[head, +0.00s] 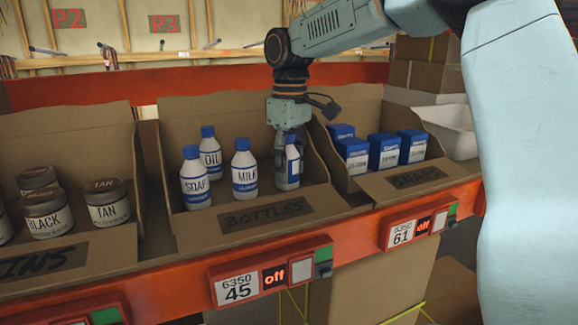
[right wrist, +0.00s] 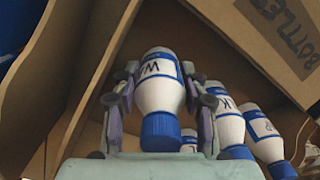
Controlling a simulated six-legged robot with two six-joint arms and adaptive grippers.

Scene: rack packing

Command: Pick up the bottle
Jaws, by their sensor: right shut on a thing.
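My right gripper (head: 290,140) reaches down into the cardboard box marked BOTTLES (head: 225,110). It is shut on a white and blue bottle (head: 292,172) at the right side of that box. In the right wrist view the held bottle (right wrist: 160,90) stands between both fingers of the gripper (right wrist: 160,105), its blue cap towards the camera. Beside it stand a MILK bottle (head: 244,172), a SOAP bottle (head: 194,182) and an OIL bottle (head: 210,158). I cannot tell whether the held bottle touches the box floor. My left gripper is not in view.
A box of blue cartons (head: 384,152) stands to the right, close to my right gripper. A box of round tins (head: 47,215) stands to the left. The orange shelf edge (head: 350,240) with label displays runs along the front. A white bin (head: 447,128) sits at far right.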

